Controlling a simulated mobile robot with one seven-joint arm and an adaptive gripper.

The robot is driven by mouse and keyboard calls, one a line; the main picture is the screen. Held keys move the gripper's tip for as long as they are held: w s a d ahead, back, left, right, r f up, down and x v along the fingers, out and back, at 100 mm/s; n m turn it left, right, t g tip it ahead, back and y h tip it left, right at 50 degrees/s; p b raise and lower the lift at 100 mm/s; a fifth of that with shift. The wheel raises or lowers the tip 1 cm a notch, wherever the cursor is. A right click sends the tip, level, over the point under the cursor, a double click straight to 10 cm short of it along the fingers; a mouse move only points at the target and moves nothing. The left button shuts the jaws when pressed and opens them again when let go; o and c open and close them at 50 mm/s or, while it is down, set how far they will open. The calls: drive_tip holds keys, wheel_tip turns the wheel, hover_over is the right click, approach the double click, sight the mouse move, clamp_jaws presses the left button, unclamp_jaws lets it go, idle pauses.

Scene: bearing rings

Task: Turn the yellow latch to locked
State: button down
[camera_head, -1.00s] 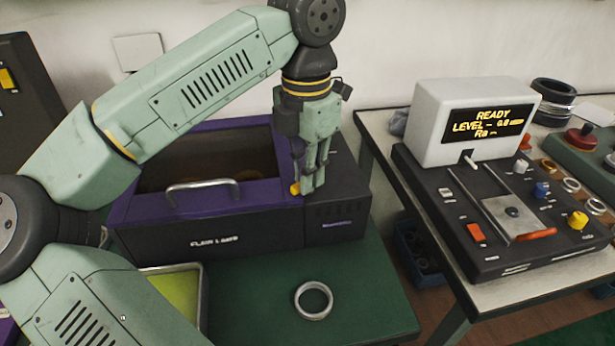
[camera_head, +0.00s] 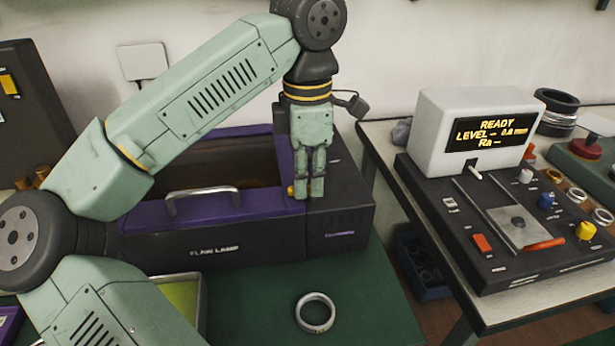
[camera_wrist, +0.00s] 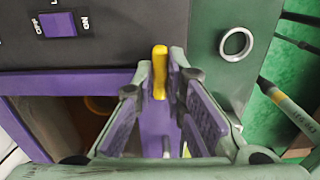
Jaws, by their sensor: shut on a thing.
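The yellow latch (camera_wrist: 160,72) is a small bar on the purple rim of the dark box marked as a lamp. In the wrist view it stands between my two fingertips. In the head view only its small yellow end (camera_head: 291,191) shows beside my fingers. My gripper (camera_head: 307,193) points down at the box's front right corner and is shut on the latch; it also shows in the wrist view (camera_wrist: 160,85). The fingers hide most of the latch in the head view, and I cannot tell its locked mark.
The box lid frame (camera_head: 250,207) has a silver handle (camera_head: 202,195). A metal ring (camera_head: 315,312) lies on the green table (camera_head: 370,290) in front. A purple ON/OFF switch (camera_wrist: 58,24) is on the box. A control unit (camera_head: 500,225) stands on the right bench.

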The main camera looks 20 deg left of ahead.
idle(0.3)
drive_tip(key=c, duration=1.6)
unclamp_jaws()
drive_tip(key=shift+c, duration=0.2)
drive_tip(key=shift+r, duration=0.15)
wheel_tip(320, 180, up, 7)
drive_tip(key=shift+r, duration=0.15)
